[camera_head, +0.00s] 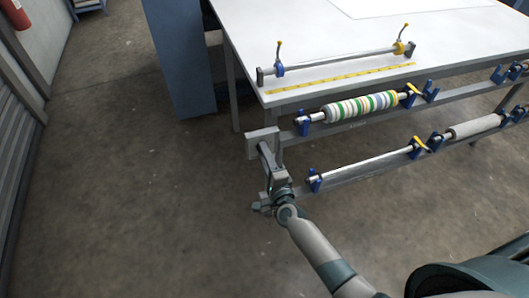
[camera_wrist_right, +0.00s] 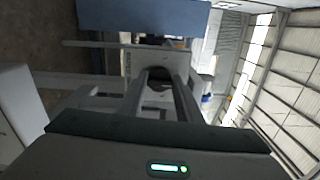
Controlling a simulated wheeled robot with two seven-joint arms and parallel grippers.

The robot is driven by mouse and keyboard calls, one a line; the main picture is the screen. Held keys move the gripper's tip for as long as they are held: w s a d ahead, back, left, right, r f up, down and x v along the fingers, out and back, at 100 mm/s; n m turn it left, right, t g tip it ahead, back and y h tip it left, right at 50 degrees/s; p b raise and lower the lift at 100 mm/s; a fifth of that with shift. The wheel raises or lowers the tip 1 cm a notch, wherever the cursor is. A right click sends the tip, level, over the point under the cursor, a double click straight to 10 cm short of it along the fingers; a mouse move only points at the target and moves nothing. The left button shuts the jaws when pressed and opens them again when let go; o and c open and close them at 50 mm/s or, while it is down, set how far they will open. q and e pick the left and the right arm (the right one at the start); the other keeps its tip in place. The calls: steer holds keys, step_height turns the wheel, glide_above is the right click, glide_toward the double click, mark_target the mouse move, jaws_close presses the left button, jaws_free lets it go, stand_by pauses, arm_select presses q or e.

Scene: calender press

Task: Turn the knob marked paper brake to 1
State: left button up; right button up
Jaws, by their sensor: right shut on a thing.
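A small grey panel (camera_head: 262,141) stands at the left end of the upper roller rail, at the table's near left corner. My right gripper (camera_head: 266,152) reaches up to this panel from below. In the right wrist view the two fingers (camera_wrist_right: 160,78) point at the panel face (camera_wrist_right: 176,58) and are shut on a dark round knob (camera_wrist_right: 158,87). The fingers hide part of the knob, and I cannot read its pointer setting. Small markings along the panel's left edge are too blurred to read. My left gripper is not in view.
A white table (camera_head: 330,45) carries a bar with yellow and blue holders (camera_head: 340,63). Below its edge, a striped roller (camera_head: 362,106) and a bare bar (camera_head: 365,164) rest in blue brackets. A blue cabinet (camera_head: 182,60) stands behind. The floor at left (camera_head: 130,190) is clear.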

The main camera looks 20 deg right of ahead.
steer(key=shift+d+f+n+p, duration=0.15)
steer(key=shift+n+p, duration=0.7)
steer(key=shift+n, duration=3.35)
steer(key=shift+a+f+n+p, duration=0.15)
steer(key=shift+n+p, duration=0.65)
steer(key=shift+n, duration=3.4)
steer(key=shift+d, duration=0.1)
steer(key=o, duration=1)
steer(key=shift+o, duration=0.2)
steer(key=s+b, duration=0.4)
steer(key=s, duration=1.3)
steer(key=shift+s+d, duration=0.25)
steer(key=shift+d, duration=0.05)
